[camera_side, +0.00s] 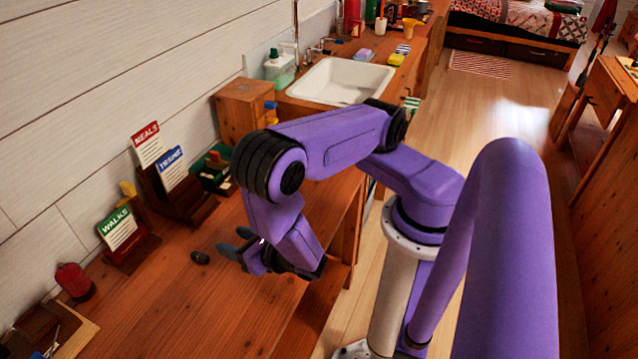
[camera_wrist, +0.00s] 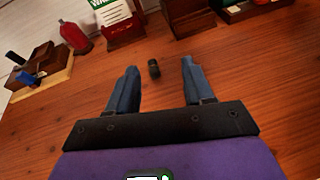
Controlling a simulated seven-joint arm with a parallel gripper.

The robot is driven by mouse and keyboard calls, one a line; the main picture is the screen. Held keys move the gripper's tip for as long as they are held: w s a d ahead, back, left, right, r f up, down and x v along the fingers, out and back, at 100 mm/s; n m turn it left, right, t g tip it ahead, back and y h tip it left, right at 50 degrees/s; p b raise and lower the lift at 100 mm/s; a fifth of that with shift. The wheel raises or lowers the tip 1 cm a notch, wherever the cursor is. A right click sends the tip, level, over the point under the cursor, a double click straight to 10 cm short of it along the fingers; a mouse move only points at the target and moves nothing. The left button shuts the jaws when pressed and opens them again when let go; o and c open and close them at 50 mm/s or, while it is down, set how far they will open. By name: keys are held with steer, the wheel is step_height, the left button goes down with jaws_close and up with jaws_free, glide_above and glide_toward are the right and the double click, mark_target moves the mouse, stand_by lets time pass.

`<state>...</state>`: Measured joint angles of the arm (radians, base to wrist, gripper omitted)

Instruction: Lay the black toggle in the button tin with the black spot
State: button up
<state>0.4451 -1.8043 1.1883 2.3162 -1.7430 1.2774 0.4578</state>
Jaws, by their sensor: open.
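A small dark, short cylinder, which looks like the black toggle (camera_side: 200,257), lies on its side on the wooden table. It also shows in the wrist view (camera_wrist: 154,68), lined up with the gap between my fingertips. My gripper (camera_side: 234,243) is open and empty, low over the table. In the side view the toggle lies a short way left of the fingertips, apart from them. Both fingers of my gripper show in the wrist view (camera_wrist: 158,78). I cannot make out a button tin with a black spot in either view.
Card stands labelled MEALS (camera_side: 146,145), TRAINS (camera_side: 172,168) and WALKS (camera_side: 118,229) line the wall side. A green box (camera_side: 210,181), a red bottle (camera_side: 74,281) and a wooden organizer (camera_wrist: 38,72) are also there. Table around the toggle is clear.

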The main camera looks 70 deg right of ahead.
steer(key=d+r+m+g+h, duration=0.2)
steer(key=d+r+m+h, duration=0.25)
steer(key=r+m, duration=0.3)
steer(key=s+d+r+m+g, duration=0.2)
steer(key=s+r+m+g, duration=0.2)
steer(key=s+m, duration=0.1)
steer(key=s+d+r+m+g+y, duration=0.1)
steer(key=s+d+r+m+g, duration=0.2)
steer(key=s+m+g, duration=0.2)
steer(key=shift+s+r, duration=0.35)
steer(key=shift+s, duration=0.6)
steer(key=s+a+r+m+g+y, duration=0.1)
steer(key=s+y, duration=0.1)
steer(key=s+a+r+m+g+y, duration=0.1)
steer(key=s+y, duration=0.1)
steer(key=s+a+r+m+y, duration=0.1)
steer(key=s+r+y, duration=0.1)
steer(key=shift+s+r+g, duration=0.1)
steer(key=shift+s+g, duration=0.3)
